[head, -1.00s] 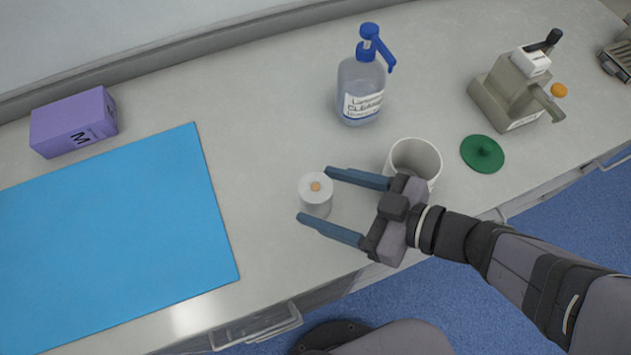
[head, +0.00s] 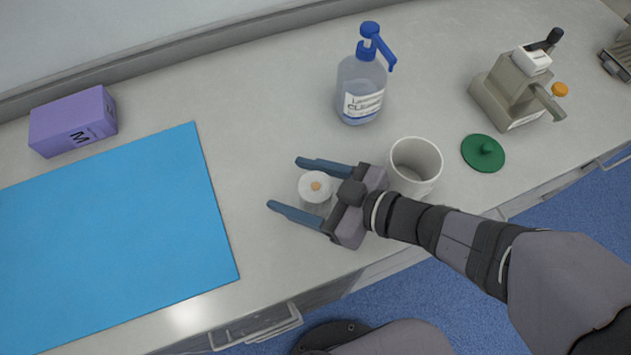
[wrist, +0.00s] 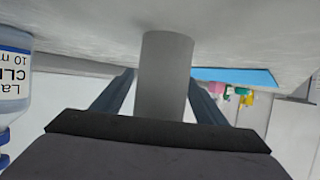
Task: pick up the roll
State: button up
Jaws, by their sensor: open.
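The roll (head: 315,190) is a small white cylinder with an orange-tan centre on top, standing upright on the counter. My gripper (head: 282,183) is open, with its two blue fingers on either side of the roll and their tips reaching past it to the left. The roll is between the fingers near the palm, and I see no finger pressed on it. In the wrist view the roll (wrist: 164,75) stands between the two fingers as a grey cylinder.
A white cup (head: 416,165) stands just right of my gripper. A blue-topped cleaner bottle (head: 361,88) is behind. A green lid (head: 483,153) and a beige device (head: 511,90) are to the right. A blue mat (head: 110,235) and purple box (head: 73,122) lie left.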

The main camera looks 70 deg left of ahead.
jog(key=shift+s+a+f, duration=0.15)
jog(key=shift+a, duration=0.1)
jog(key=c, duration=1.1)
jog(key=shift+c, duration=0.2)
notch_tip(320, 180, up, 10)
jog(key=p, duration=0.1)
jog(key=shift+p, duration=0.35)
